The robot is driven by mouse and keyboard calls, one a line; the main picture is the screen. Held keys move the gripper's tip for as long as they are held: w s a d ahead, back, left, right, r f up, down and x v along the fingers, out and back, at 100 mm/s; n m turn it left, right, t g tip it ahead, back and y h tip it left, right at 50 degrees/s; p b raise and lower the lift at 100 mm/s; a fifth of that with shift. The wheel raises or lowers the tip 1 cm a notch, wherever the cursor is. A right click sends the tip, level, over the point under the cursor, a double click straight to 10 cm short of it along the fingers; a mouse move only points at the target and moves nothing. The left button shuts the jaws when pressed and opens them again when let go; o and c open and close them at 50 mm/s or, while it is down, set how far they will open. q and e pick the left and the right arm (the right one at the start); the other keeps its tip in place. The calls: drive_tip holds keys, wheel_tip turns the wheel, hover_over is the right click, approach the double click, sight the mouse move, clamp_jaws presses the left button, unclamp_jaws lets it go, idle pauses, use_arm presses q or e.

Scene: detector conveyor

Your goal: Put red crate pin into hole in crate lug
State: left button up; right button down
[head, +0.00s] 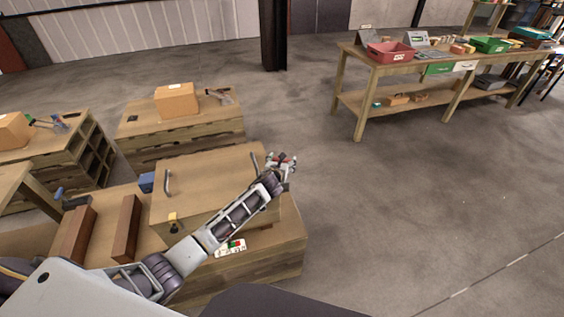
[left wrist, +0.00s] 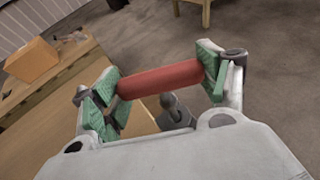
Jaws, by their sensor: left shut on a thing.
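The red crate pin (left wrist: 160,80) lies crosswise between the green pads of my left gripper (left wrist: 158,82) in the left wrist view. The gripper is shut on it. In the head view my left gripper (head: 282,163) is above the right end of the wooden crate (head: 205,190), with a small bit of red at its fingers. A dark grey rounded fitting (left wrist: 172,108) shows below the pin, apart from it in the picture. I cannot tell whether it is the crate lug, and no hole is clearly visible. My right gripper is not in view.
The crate stands on a wooden bench (head: 285,250) with two brown blocks (head: 125,228) to its left. Cardboard boxes (head: 176,101) sit on benches behind. A long table (head: 400,67) with bins stands at upper right. The floor between is clear.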

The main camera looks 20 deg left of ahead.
use_arm(q)
drive_tip(key=shift+f+b, duration=1.1)
drive_tip(key=shift+f, duration=0.85)
idle(0.6)
drive_tip(key=o, duration=1.1)
drive_tip(key=shift+o, duration=0.2)
drive_tip(key=shift+s, duration=0.15)
drive_tip(key=v, duration=1.1)
drive_tip(key=shift+s+r, duration=0.15)
drive_tip(key=shift+s, duration=0.2)
drive_tip(key=shift+s, duration=0.1)
idle(0.4)
